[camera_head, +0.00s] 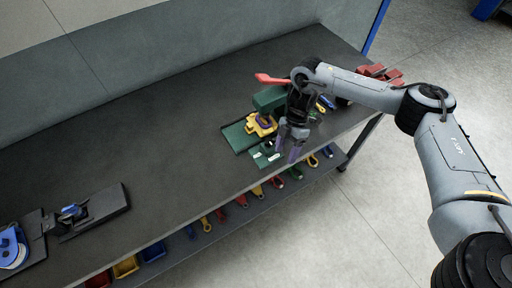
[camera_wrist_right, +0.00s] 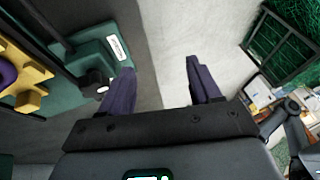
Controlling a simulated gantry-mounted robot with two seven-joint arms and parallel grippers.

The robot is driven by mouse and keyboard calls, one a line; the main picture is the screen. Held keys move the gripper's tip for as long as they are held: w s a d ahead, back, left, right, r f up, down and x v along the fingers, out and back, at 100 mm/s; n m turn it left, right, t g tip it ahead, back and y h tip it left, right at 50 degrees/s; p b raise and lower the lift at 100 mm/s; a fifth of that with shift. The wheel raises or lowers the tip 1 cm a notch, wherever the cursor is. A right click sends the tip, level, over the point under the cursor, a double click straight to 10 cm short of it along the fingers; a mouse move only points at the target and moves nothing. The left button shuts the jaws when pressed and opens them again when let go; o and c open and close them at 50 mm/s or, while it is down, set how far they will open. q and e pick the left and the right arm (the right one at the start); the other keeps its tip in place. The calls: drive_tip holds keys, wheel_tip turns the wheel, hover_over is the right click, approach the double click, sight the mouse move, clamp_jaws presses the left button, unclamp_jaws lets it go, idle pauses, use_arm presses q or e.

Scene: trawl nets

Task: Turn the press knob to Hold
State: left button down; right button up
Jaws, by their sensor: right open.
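The press (camera_head: 238,138) is green, with a yellow star-shaped part and a red lever (camera_head: 271,79), near the bench's front edge. A small green box (camera_head: 262,158) with white labels sits at its front; the box also shows in the right wrist view (camera_wrist_right: 97,58). A dark knob with a white mark (camera_wrist_right: 97,88) is on the box, left of my fingers. My right gripper (camera_head: 287,150) is open and empty, its purple fingers beside the box. The knob is not between the fingers. I cannot read the label or the knob's setting. My left gripper is not in view.
Red blocks (camera_head: 380,72) lie at the bench's right end. A dark tray (camera_head: 95,212) and a blue spool (camera_head: 12,248) are at the far left. Several coloured tools and bins (camera_head: 126,266) line the lower shelf. The bench middle (camera_head: 160,140) is clear.

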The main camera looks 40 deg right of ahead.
sight(269, 141)
drive_tip(key=w+d+r+t+b, duration=0.3)
drive_tip(key=w+d+r, duration=0.1)
drive_tip(key=w+r, duration=0.35)
drive_tip(key=b+x, duration=0.2)
drive_tip(key=x, duration=0.6)
drive_tip(key=shift+a, duration=0.15)
drive_tip(key=shift+x, duration=0.9)
drive_tip(key=shift+c, duration=0.4)
drive_tip(key=c, duration=1)
drive_tip(key=shift+o, duration=0.2)
drive_tip(key=shift+r, duration=0.1)
